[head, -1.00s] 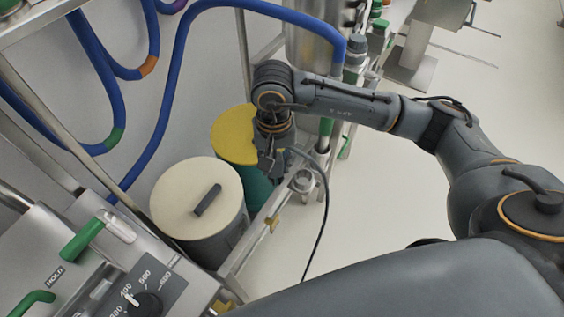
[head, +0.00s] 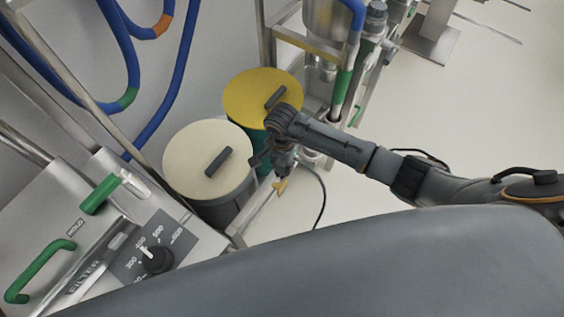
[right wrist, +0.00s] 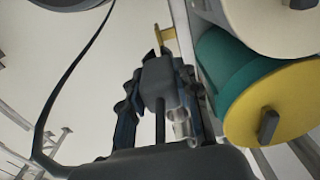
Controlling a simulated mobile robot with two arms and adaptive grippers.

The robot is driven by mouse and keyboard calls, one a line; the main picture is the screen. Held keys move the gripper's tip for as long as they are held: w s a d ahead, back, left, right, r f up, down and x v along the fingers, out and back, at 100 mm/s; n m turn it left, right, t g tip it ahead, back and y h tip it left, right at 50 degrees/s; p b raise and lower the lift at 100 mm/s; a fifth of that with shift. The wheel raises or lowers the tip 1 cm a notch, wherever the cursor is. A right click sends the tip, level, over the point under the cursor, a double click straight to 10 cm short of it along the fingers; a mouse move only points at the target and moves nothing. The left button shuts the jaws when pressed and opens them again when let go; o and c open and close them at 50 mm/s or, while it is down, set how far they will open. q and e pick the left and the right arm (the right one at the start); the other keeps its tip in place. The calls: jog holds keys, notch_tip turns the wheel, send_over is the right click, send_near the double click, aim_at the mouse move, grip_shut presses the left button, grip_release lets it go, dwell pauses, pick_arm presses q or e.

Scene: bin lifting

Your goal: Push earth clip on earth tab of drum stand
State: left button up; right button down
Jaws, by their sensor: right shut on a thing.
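My right gripper (head: 283,172) is beside the front rail of the drum stand (head: 262,207). In the right wrist view its fingers (right wrist: 160,95) are closed around the dark grey earth clip (right wrist: 158,78). The clip's tip points toward the yellow earth tab (right wrist: 165,36), close to it; I cannot tell whether they touch. In the head view the tab (head: 280,187) sits on the rail just below the gripper. A black cable (head: 322,200) hangs in a loop to the right of the gripper. My left gripper is out of view.
A cream-lidded drum (head: 195,150) and a yellow-lidded drum (head: 248,92) stand behind the rail. A control panel with a dial (head: 158,259) and green handles (head: 40,268) is at lower left. Blue hoses (head: 180,85) hang on the wall.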

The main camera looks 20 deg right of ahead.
aim_at(282, 185)
notch_tip(282, 185, down, 4)
jog(key=shift+r+b, duration=0.1)
jog(key=shift+b, duration=1.1)
jog(key=shift+r, duration=0.2)
jog(key=shift+r+p, duration=0.25)
jog(key=shift+p, duration=0.05)
jog(key=shift+f, duration=0.1)
jog(key=shift+f+b, duration=1.5)
jog(key=shift+b, duration=0.1)
jog(key=shift+f+b, duration=1.1)
jog(key=shift+s+f+b, duration=0.1)
jog(key=shift+f+b, duration=1)
jog(key=shift+b, duration=0.1)
